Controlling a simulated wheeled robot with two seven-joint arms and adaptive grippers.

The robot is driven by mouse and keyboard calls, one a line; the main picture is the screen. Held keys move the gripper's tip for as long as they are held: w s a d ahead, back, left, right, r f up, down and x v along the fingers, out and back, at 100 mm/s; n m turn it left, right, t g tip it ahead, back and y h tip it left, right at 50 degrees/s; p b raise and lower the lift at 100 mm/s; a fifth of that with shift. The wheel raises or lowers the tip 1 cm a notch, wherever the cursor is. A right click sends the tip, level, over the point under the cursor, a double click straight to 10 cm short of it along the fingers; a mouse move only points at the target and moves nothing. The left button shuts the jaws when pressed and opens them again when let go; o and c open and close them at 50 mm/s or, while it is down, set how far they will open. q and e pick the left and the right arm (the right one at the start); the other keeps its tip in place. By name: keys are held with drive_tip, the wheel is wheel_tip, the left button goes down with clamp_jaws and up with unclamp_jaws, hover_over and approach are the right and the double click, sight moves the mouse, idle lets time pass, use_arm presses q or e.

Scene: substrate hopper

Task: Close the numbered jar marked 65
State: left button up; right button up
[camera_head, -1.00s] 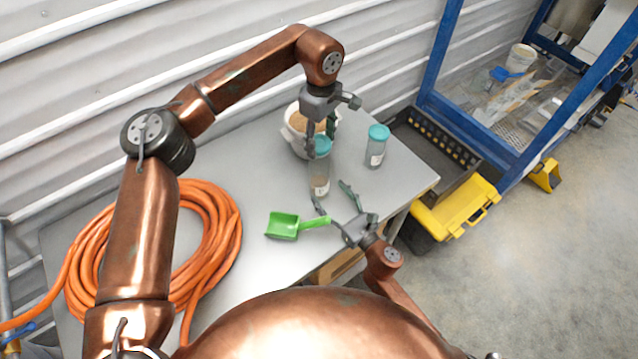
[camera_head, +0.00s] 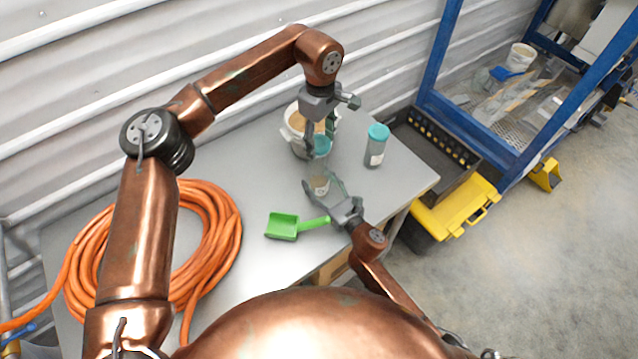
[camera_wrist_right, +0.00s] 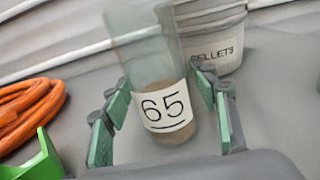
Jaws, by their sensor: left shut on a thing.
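The jar marked 65 (camera_wrist_right: 165,108) is a clear upright cylinder with a white label and brown contents at its bottom. In the head view the jar (camera_head: 319,186) stands on the table. A teal lid (camera_head: 321,146) shows above its body. My left gripper (camera_head: 319,132) points down from above and is shut on this lid. I cannot tell whether the lid touches the jar's rim. My right gripper (camera_head: 322,180) is at the jar's lower part. In the wrist view its green-padded fingers stand on both sides of the jar, open, with small gaps.
A white pellet bucket (camera_head: 296,140) stands behind the jar. Another teal-lidded jar (camera_head: 376,152) stands to the right. A green scoop (camera_head: 283,226) lies in front, and an orange hose coil (camera_head: 222,215) lies at left. A yellow-lidded box (camera_head: 455,208) is beyond the table's right edge.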

sight(321, 160)
clamp_jaws()
use_arm(q)
drive_tip(key=shift+s+d+f, duration=0.1)
drive_tip(key=shift+f, duration=2.4)
drive_tip(key=shift+f, duration=0.1)
drive_tip(key=shift+f, duration=0.8)
drive_tip(key=shift+f, duration=0.55)
